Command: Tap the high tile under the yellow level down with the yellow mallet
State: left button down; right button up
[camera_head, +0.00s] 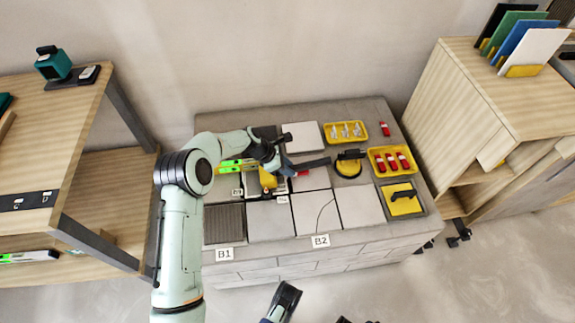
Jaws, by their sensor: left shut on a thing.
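My left gripper (277,164) is over the back left part of the tiled bench, shut on what looks like the yellow mallet (267,181). The mallet's yellow head shows just below the gripper, low over the tiles. I cannot tell whether it touches one. The bright yellow-green level (231,166) lies left of the gripper, its right part hidden by the gripper and arm. The tile under the level is mostly hidden, so its height cannot be told. Part of my right arm, perhaps its gripper (286,298), shows at the bottom edge; its jaws are unclear.
Grey tiles cover the bench (362,114). A yellow tray with pale pieces (331,140), a yellow tray with red pieces (377,168), a black-and-yellow suction cup (348,170) and a yellow float (413,206) are on the right. Wooden shelving stands on both sides.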

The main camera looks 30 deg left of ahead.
pick_arm(q)
jog(key=shift+r, duration=0.2)
jog(key=shift+r+p, duration=1.3)
jog(key=shift+r, duration=0.7)
jog(key=shift+f, duration=0.1)
notch_tip(320, 180, down, 5)
jog(key=b, duration=0.2)
jog(key=shift+b, duration=0.4)
notch_tip(320, 180, up, 7)
jog(key=p, duration=0.4)
jog(key=shift+f, duration=0.15)
